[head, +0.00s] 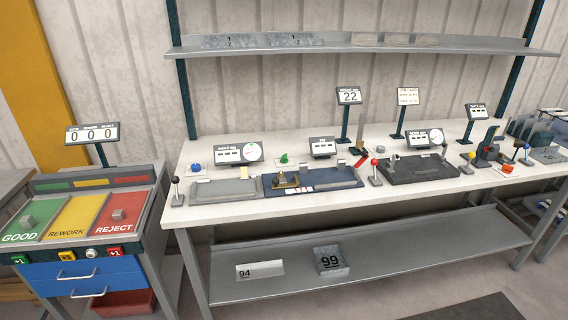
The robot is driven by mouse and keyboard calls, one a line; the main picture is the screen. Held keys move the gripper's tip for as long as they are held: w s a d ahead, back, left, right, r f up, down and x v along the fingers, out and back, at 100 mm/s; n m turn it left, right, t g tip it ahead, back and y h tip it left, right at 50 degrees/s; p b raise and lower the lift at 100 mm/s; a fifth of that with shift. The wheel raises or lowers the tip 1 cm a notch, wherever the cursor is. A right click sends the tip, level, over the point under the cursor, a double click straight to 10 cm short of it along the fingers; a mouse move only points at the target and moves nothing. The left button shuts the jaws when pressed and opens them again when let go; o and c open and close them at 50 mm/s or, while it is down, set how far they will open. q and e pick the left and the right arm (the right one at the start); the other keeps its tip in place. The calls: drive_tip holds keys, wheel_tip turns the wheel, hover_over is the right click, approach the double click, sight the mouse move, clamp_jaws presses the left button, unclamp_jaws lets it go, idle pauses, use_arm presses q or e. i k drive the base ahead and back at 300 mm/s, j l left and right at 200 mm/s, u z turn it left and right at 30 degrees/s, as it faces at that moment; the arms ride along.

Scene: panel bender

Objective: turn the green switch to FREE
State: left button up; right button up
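The green switch (285,159) is a small green knob on the white workbench (240,205), behind the dark blue fixture (320,184). It stands between two tilted displays, the left display with a dial (238,152) and the middle display (322,147). Its position marks are too small to read, so I cannot tell which way it points. Neither of my grippers shows in the head view.
A blue knob (195,167) and a black-knobbed lever (176,191) stand at the bench's left. A sorting cart (150,215) is at left. A shelf (360,47) hangs above.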

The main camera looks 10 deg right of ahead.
sight(284, 160)
drive_tip(key=i+l+u, duration=0.1)
drive_tip(key=u, duration=0.25)
drive_tip(key=i+l+u, duration=0.1)
drive_tip(key=l+u, duration=0.45)
drive_tip(key=u, duration=0.15)
drive_tip(key=i+l+u, duration=0.15)
drive_tip(key=l, duration=0.4)
drive_tip(key=l+u, duration=0.1)
drive_tip(key=l, duration=0.45)
